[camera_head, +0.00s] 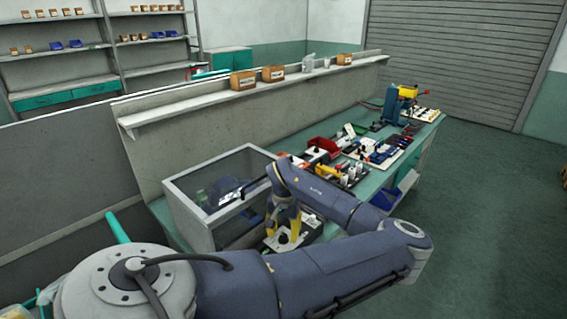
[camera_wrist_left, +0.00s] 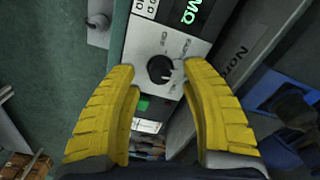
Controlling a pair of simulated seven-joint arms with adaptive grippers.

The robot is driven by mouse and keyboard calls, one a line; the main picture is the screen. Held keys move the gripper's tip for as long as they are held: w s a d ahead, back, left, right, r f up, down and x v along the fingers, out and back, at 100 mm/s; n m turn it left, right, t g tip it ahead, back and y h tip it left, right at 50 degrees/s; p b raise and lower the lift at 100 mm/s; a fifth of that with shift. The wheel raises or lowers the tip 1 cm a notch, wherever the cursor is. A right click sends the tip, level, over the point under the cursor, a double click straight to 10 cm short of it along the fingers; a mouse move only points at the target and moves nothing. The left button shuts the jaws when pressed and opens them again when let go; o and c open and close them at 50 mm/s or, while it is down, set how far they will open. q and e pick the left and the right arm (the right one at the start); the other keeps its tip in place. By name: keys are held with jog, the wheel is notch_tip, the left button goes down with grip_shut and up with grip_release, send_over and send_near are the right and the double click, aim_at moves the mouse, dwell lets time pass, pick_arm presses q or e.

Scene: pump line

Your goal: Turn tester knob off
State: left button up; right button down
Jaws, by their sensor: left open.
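The tester (camera_head: 309,231) sits at the near end of the bench, and its grey panel fills the middle of the left wrist view (camera_wrist_left: 140,48). Its round black knob (camera_wrist_left: 161,69) has a light pointer mark that points right and slightly down in that view. My left gripper (camera_head: 285,222) points down over the tester. In the left wrist view my left gripper (camera_wrist_left: 160,75) is open, one yellow finger on each side of the knob. I cannot tell whether either fingertip touches it. My right gripper is not in view.
A clear-walled case (camera_head: 213,198) stands just left of the tester. A red bin (camera_head: 323,146) and several tools crowd the bench farther back. A blue bin (camera_head: 385,199) hangs at the bench's right side. The floor to the right is clear. The tester's display (camera_wrist_left: 190,14) shows green characters.

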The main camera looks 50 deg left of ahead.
pick_arm(q)
jog(key=shift+f, duration=0.8)
grip_shut()
